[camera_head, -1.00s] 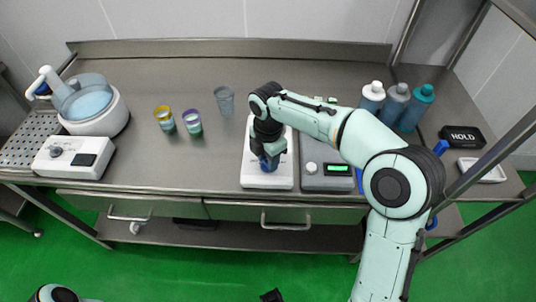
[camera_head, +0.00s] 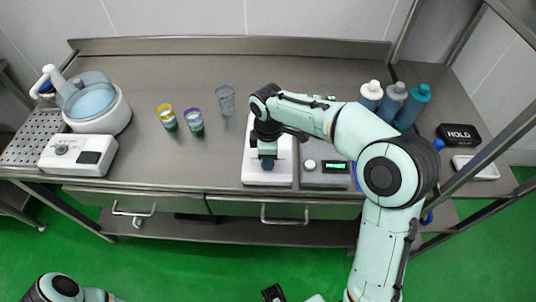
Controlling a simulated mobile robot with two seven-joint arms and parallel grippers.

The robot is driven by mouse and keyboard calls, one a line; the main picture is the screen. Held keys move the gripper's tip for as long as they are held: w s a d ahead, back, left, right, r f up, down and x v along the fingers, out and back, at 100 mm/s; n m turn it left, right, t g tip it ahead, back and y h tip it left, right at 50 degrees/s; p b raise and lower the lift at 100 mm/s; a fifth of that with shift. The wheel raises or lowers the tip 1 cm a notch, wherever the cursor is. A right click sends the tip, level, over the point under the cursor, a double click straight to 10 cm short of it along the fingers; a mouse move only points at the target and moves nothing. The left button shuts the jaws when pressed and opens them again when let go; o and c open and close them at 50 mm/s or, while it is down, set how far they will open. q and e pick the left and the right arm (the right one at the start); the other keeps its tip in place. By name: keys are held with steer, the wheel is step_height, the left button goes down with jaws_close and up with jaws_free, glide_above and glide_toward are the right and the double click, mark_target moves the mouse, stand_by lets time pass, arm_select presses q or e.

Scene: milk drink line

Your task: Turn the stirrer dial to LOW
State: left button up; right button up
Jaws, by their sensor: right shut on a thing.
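The white stirrer unit (camera_head: 253,176) stands near the middle of the bench's front edge. My right gripper (camera_head: 267,163) points down at the front part of this unit and is shut on a small part there. That part looks like the stirrer dial, but the gripper hides it. Its setting and marks cannot be read. The lower end of the gripper shows dark blue. Part of my left arm shows at the bottom left, and I cannot make out its gripper.
A grey box (camera_head: 333,180) with a knob and lit green display stands just right of the stirrer. Two banded cups (camera_head: 166,116) and a clear cup (camera_head: 226,99) stand to the left. A lidded bowl machine (camera_head: 94,101) and control box (camera_head: 77,155) are far left. Bottles (camera_head: 371,94) stand right.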

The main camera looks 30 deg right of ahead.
stand_by(0.5)
steer(key=o, duration=1)
steer(key=shift+o, duration=0.2)
arm_select(q)
steer(key=r+p, duration=0.1)
steer(key=w+r+p, duration=0.1)
steer(key=shift+w+r, duration=0.15)
steer(key=shift+r, duration=0.25)
arm_select(e)
step_height(320, 180, up, 14)
steer(key=shift+f, duration=0.25)
